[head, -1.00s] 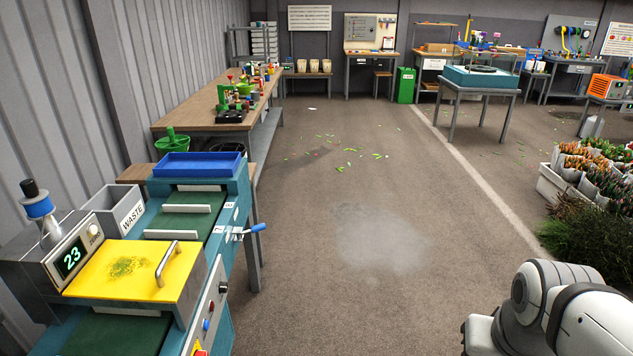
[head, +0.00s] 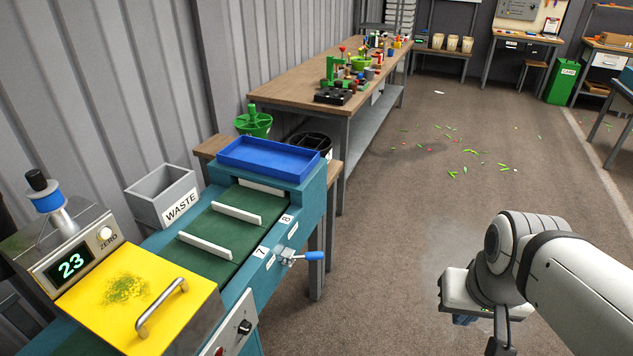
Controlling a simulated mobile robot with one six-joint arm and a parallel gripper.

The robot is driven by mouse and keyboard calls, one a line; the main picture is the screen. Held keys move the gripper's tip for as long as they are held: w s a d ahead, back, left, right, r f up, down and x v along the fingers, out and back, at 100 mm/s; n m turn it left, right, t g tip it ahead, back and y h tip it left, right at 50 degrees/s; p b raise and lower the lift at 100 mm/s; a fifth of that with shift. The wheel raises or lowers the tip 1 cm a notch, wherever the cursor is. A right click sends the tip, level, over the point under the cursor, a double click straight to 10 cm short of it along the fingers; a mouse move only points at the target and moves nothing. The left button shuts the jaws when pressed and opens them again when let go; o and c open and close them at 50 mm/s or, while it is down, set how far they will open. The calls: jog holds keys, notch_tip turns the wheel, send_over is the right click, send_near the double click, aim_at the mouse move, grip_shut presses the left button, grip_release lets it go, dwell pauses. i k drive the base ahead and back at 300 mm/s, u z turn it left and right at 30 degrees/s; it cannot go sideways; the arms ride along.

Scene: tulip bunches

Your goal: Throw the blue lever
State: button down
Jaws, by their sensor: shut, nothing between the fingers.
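The blue lever (head: 314,256) sticks out to the right from the side of the teal conveyor machine (head: 312,195). It has a blue grip on a metal pivot, close to the labels 7 and 8, and lies about level. My gripper (head: 500,338) is at the lower right, shut and empty, partly hidden by its own wrist and near the picture's bottom edge. It is well to the right of the lever, with open floor between, and does not touch it.
A blue tray (head: 268,158) tops the machine's far end. A grey waste bin (head: 160,197) stands behind. A wooden workbench (head: 290,88) runs further back.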

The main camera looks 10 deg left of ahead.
aim_at(315, 255)
jog(key=u, duration=0.6)
jog(key=i, duration=1.1)
jog(key=u, duration=0.65)
jog(key=k, duration=0.85)
jog(key=u, duration=0.15)
jog(key=i, duration=0.9)
jog(key=z, duration=0.05)
